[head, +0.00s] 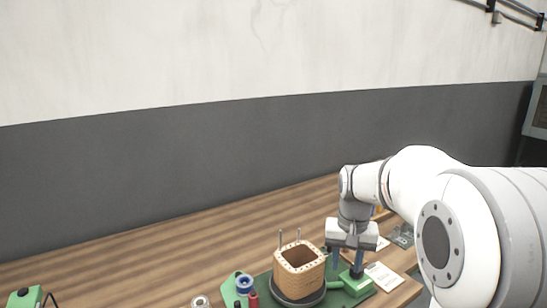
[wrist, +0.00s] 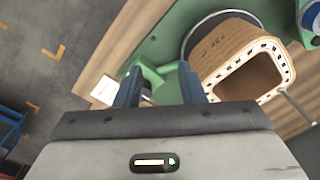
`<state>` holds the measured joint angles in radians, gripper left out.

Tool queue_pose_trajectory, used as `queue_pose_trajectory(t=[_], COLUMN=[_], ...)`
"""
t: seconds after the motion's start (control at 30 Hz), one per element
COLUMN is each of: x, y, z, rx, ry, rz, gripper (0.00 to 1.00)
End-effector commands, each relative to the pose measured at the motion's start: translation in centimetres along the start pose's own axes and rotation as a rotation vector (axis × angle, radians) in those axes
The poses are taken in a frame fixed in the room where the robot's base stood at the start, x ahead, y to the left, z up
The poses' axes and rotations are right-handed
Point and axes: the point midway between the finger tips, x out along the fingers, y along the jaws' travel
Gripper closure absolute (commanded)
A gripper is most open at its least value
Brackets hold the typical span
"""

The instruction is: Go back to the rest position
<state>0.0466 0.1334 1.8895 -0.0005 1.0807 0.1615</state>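My gripper (head: 345,268) points down over the right end of the workbench, just right of the tan coil. Its two dark blue fingers are apart, and they also show apart in the wrist view (wrist: 159,86). A green holder (wrist: 150,72) with a small dark and white part shows between and beyond the fingers; I cannot tell whether they touch it. The tan, square, hollow coil (head: 300,270) with holes along its top rim stands upright on a dark round base. The coil also shows in the wrist view (wrist: 218,72), right of the fingers.
The wooden bench (head: 150,265) runs along a grey and white wall (head: 200,150). A blue and white spool (head: 244,283), a red part (head: 253,299) and a metal ring (head: 200,301) stand left of the coil. A white paper (head: 383,277) lies right of the gripper. The bench's left is mostly clear.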

Motion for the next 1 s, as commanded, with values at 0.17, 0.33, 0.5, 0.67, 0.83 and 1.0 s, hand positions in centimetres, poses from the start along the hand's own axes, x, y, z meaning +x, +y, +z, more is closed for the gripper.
queue_pose_trajectory(t=[0.17,0.33,0.5,0.67,0.83,1.0], x=[-1.8,-3.5,-4.2,-3.7,-3.2,-3.1], y=[0.2,0.7,1.4,2.0,2.2,2.2], z=[3.4,8.4,14.6,18.5,20.2,20.3], rx=[-0.034,-0.084,-0.148,-0.19,-0.21,-0.212], ry=[0.031,0.076,0.132,0.167,0.183,0.183], rz=[-0.005,-0.011,-0.016,-0.018,-0.019,-0.019], gripper=[0.64,0.64,0.64,0.64,0.64,0.64])
